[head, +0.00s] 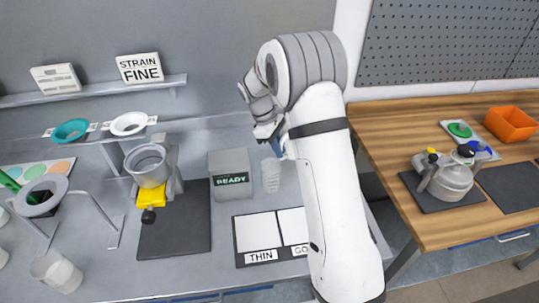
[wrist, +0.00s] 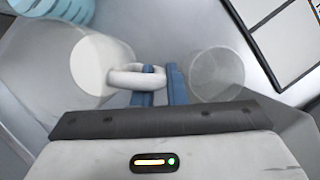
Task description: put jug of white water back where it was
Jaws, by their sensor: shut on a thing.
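The jug (wrist: 48,62), with a pale round opening or white contents, is left of centre in the wrist view. Its white loop handle (wrist: 125,78) points toward my gripper (wrist: 160,88). The blue fingers are shut on that handle. In the head view my gripper (head: 276,146) is beside the grey wall, left of my arm. I cannot make out the jug there; my arm seems to hide it. I cannot tell whether its base touches the bench.
A clear cup (wrist: 216,75) stands close right of the fingers; a clear cup (head: 271,176) shows below my gripper. Nearby are a grey READY box (head: 230,165) and a THIN panel board (head: 257,232). A kettle (head: 452,180) stands on the right wooden table (head: 420,125).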

